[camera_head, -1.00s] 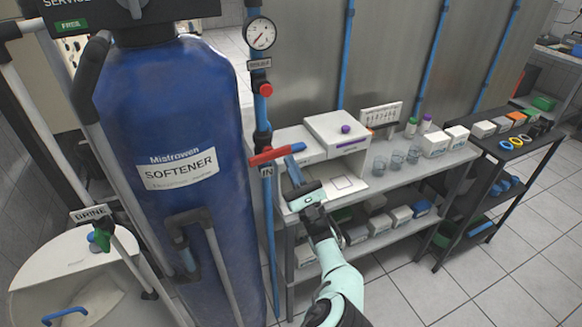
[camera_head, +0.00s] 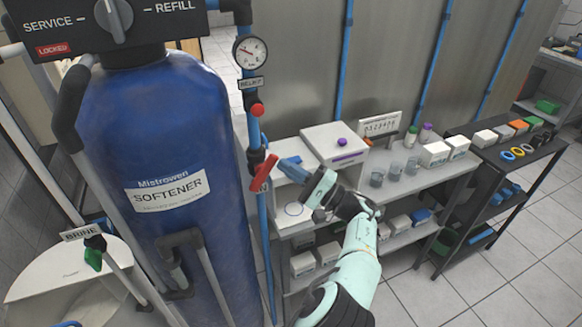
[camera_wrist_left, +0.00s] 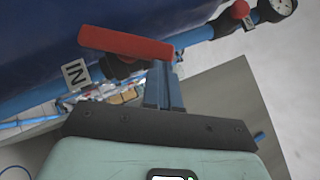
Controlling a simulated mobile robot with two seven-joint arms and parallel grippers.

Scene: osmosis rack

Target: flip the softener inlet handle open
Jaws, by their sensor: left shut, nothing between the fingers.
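The softener inlet handle (camera_head: 264,173) is a red lever on the blue pipe beside the softener tank, by the IN tag. It slants steeply in the head view, its upper end to the right. It also shows as a red bar (camera_wrist_left: 125,43) in the left wrist view. My left gripper (camera_head: 285,164) is shut and empty, its blue fingers just right of the handle's upper end. In the left wrist view the fingertips (camera_wrist_left: 160,67) lie at the handle's right end; I cannot tell whether they touch. My right gripper is not in view.
The blue softener tank (camera_head: 155,150) stands at left, with a valve head (camera_head: 105,25) showing a red LOCKED sign. A pressure gauge (camera_head: 250,52) is on the pipe above. A bench (camera_head: 400,190) with a white box (camera_head: 335,145) and beakers stands behind my arm.

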